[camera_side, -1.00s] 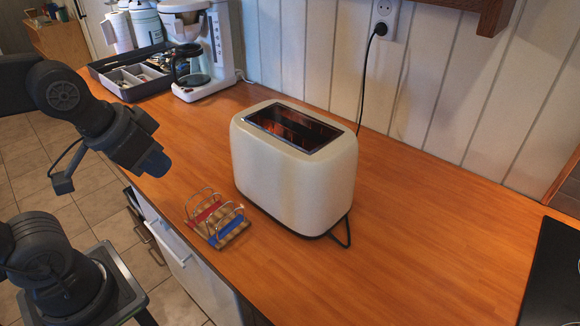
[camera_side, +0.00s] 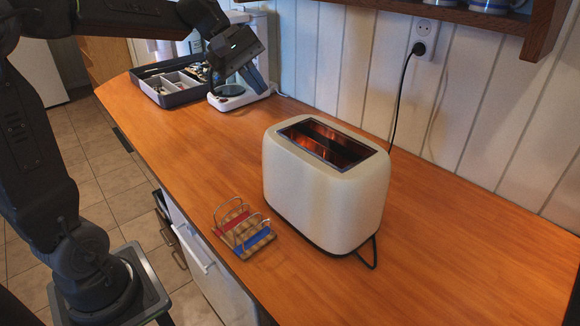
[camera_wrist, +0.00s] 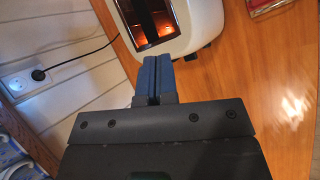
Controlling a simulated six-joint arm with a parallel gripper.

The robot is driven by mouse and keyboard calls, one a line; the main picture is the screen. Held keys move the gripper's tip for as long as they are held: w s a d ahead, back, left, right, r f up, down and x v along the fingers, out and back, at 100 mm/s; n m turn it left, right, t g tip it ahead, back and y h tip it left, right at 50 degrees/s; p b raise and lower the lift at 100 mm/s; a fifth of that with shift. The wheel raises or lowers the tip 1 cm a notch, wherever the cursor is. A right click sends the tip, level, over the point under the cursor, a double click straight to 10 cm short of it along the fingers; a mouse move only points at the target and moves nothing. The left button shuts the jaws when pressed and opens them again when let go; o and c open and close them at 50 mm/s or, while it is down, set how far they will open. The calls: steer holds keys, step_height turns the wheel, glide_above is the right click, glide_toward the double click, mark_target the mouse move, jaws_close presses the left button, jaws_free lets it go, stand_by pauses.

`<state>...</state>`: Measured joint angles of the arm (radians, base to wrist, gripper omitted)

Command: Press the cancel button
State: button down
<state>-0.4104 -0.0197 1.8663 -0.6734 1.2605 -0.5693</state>
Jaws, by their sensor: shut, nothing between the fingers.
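The cream toaster (camera_side: 325,195) stands on the wooden counter, its slots (camera_side: 327,142) glowing orange. The wrist view also shows the toaster (camera_wrist: 185,22) at the top, with a dark knob or lever (camera_wrist: 203,56) low on its near end. I cannot make out the cancel button in either view. My gripper (camera_side: 258,80) is over the back of the counter, in front of the coffee maker and apart from the toaster. In the wrist view its blue fingers (camera_wrist: 153,72) are together and empty, pointing toward the toaster's end.
A wire toast rack (camera_side: 243,231) stands left of the toaster at the front edge. A grey utensil tray (camera_side: 180,95) and a coffee maker (camera_side: 232,97) are at the back. A black cord runs to the wall outlet (camera_side: 423,28). The counter right of the toaster is clear.

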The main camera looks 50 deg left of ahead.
steer(key=w+a+f+n+t+h, duration=0.1)
steer(key=w+a+n+t+h, duration=0.1)
steer(key=w+a+n, duration=0.45)
steer(key=n+t+h, duration=0.1)
steer(key=n+h, duration=0.1)
glide_above(260, 158)
step_height(260, 158, down, 2)
steer(key=shift+n, duration=0.35)
step_height(260, 158, down, 22)
steer(key=shift+a+r, duration=0.1)
steer(key=shift+r, duration=0.1)
steer(key=shift+f, duration=0.55)
steer(key=shift+d, duration=4.4)
steer(key=shift+d, duration=0.4)
